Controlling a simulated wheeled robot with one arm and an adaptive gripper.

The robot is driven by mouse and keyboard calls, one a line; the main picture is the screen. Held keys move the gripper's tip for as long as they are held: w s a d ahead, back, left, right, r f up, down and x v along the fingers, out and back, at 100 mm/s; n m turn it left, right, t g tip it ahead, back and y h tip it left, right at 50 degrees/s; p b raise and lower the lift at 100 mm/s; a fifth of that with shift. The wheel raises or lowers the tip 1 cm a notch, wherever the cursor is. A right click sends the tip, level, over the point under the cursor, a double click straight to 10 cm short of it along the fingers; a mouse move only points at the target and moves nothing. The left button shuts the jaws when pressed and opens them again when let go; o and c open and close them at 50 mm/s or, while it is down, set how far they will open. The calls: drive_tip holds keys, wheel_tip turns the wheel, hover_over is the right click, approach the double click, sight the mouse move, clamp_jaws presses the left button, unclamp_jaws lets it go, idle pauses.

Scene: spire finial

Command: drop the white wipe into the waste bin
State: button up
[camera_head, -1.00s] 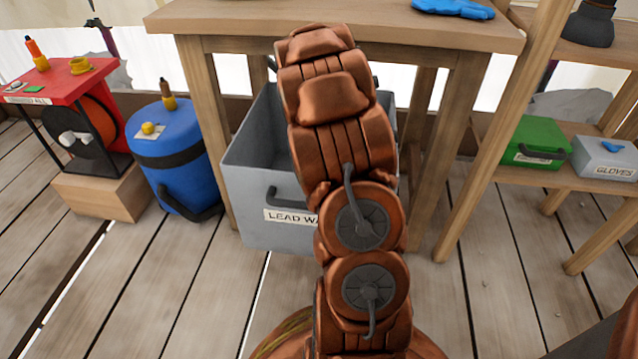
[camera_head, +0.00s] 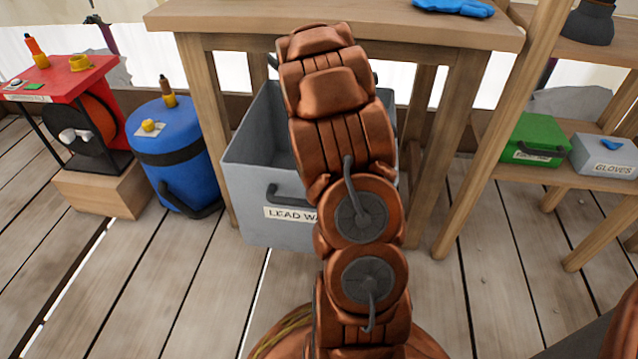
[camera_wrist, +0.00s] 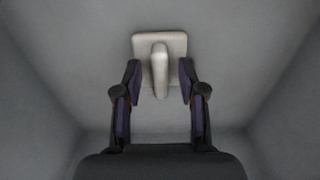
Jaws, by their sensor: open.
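The grey waste bin (camera_head: 240,180) stands on the floor under the wooden table, with a label reading "LEAD WA" before my arm covers the rest. My arm hides much of the bin in the head view, and my gripper and the wipe cannot be seen there. In the wrist view my gripper (camera_wrist: 160,82) is open and points into the bin, with grey walls (camera_wrist: 60,75) around. The white wipe (camera_wrist: 160,48), a pale square with a raised ridge, lies just beyond and between the fingertips. Gaps show between the ridge and both fingers. I cannot tell its exact height above the bin's bottom.
The wooden table (camera_head: 250,18) overhangs the bin's back, with a blue glove (camera_head: 452,7) on top. A blue drum (camera_head: 172,155) and a red stand (camera_head: 75,75) are at left. A shelf at right holds a green box (camera_head: 535,140) and a grey gloves box (camera_head: 605,158).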

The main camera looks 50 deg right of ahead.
drive_tip(key=shift+r, duration=0.15)
drive_tip(key=shift+r+b, duration=0.2)
drive_tip(key=shift+b, duration=0.1)
wheel_tip(320, 180, up, 8)
drive_tip(key=p, duration=0.3)
